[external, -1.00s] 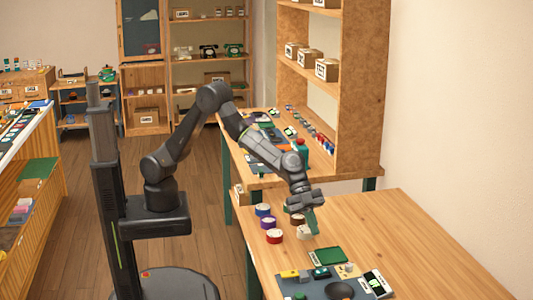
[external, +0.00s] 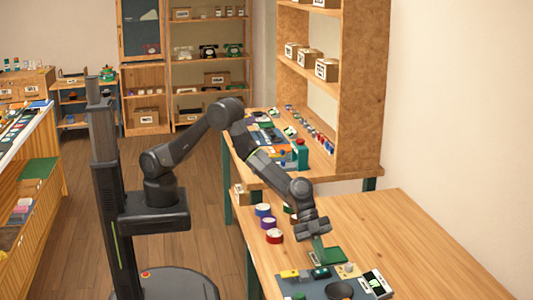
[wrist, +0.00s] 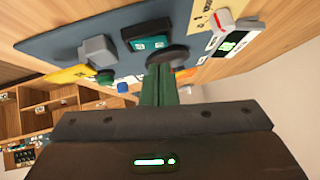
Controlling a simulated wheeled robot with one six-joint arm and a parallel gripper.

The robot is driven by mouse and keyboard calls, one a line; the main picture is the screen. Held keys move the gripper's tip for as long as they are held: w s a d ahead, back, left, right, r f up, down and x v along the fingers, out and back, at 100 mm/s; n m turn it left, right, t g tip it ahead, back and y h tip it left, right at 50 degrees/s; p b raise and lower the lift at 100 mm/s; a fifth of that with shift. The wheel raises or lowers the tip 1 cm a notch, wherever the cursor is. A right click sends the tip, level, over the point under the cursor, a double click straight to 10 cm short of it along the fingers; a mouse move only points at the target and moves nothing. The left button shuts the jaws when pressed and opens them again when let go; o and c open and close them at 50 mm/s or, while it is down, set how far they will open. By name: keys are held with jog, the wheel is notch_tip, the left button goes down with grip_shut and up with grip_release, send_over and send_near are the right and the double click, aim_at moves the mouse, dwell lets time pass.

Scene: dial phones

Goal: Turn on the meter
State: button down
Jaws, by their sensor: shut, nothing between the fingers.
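A white device with a dark face and green display (external: 377,284) lies at the right of a blue-grey mat (external: 315,291); it also shows in the wrist view (wrist: 234,41). A small teal and black box (external: 321,272) sits on the mat, and it also shows in the wrist view (wrist: 146,39). I cannot tell for sure which is the meter.
Coloured rolls (external: 274,236) stand further back. The table's right side (external: 420,240) is clear.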

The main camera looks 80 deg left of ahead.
jog(key=shift+w+f, duration=0.25)
jog(key=shift+f, duration=0.75)
